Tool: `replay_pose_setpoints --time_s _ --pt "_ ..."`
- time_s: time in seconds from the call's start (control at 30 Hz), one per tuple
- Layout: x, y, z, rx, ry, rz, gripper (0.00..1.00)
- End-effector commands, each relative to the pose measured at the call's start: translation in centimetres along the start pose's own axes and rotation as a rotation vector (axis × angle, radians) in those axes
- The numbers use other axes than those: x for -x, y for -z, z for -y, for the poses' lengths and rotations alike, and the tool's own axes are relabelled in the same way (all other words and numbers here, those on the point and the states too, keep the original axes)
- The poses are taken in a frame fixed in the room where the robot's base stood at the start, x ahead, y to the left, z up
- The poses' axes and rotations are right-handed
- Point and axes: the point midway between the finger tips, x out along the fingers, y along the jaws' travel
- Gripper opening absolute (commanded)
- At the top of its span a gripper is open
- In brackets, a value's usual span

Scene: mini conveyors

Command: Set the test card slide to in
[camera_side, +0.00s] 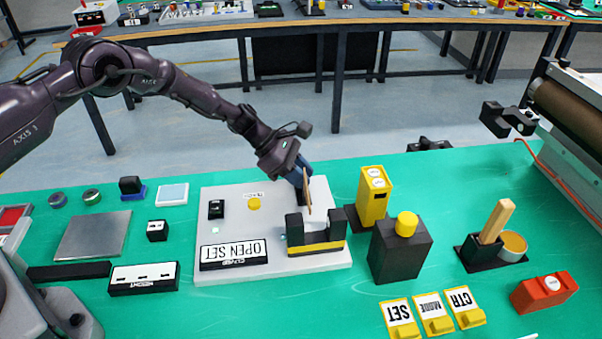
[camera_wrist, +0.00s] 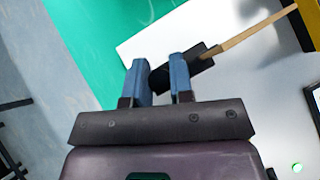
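The test card slide shows as a thin tan strip (camera_side: 308,192) with a black block at its end. In the wrist view the tan strip (camera_wrist: 255,32) runs from the black block (camera_wrist: 203,62) toward a yellow edge at upper right. In the side view the strip leads toward a black U-shaped bracket (camera_side: 331,232) with a yellow band. My gripper (camera_side: 303,182) is low over the block. Its blue fingers (camera_wrist: 160,75) are apart, with the block's near end showing between them. The right finger hides part of the block. I cannot tell whether they touch it.
A yellow box (camera_side: 374,190) and a black box with a yellow knob (camera_side: 400,252) stand close on the right. Green table is clear behind the plate.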

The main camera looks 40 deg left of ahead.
Motion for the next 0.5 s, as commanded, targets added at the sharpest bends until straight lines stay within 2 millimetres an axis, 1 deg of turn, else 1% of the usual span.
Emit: replay_pose_setpoints --time_s 0.17,0.27,0.4,0.5 --pt "-0.1 -0.2 0.5 0.002 0.001 0.001 0.0" --pt "-0.5 -0.6 1.8 0.003 0.002 0.003 0.0" --pt "-1.3 -1.3 4.4 0.003 0.004 0.003 0.0" --pt "-1.7 -1.8 5.9 0.003 0.002 0.003 0.0"
